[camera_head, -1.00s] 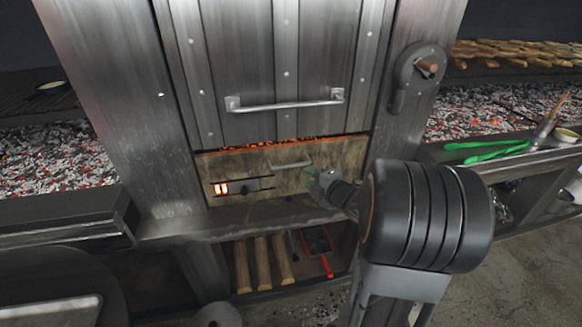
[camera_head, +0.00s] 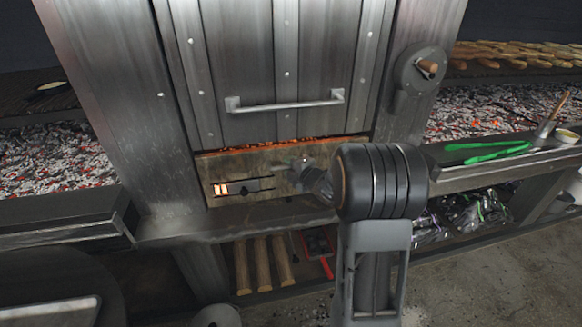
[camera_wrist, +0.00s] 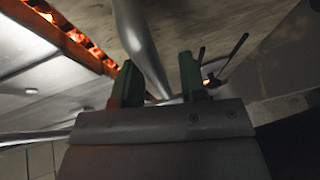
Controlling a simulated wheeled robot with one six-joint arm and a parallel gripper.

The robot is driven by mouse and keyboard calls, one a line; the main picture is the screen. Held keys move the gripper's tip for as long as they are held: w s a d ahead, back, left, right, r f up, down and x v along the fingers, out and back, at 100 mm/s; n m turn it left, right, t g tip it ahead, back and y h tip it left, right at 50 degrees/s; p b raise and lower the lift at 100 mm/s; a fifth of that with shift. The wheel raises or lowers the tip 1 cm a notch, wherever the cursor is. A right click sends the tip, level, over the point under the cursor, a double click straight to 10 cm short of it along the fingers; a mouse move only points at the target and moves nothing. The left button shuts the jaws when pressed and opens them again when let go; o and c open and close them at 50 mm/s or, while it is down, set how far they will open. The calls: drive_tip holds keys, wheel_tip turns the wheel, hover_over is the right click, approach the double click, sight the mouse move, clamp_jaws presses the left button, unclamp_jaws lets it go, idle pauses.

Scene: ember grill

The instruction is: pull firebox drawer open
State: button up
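The firebox drawer (camera_head: 229,168) has a stained tan front below the large metal door. It looks shut, level with the frame. Its short bar handle (camera_head: 281,167) is partly hidden by my gripper (camera_head: 300,168) in the head view. In the wrist view my gripper (camera_wrist: 158,80) shows two green fingers standing apart, with the grey handle bar (camera_wrist: 141,40) running into the space between them. The fingers look open, with gaps beside the bar. Whether either finger touches the bar cannot be told.
The metal door (camera_head: 245,60) with a long handle (camera_head: 284,104) is above the drawer. A slotted vent (camera_head: 236,187) glows on the drawer front. A ledge (camera_head: 220,224) runs below, over a shelf with logs (camera_head: 261,262). Green tongs (camera_head: 488,150) lie at right.

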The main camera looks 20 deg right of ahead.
clamp_jaws()
idle(0.5)
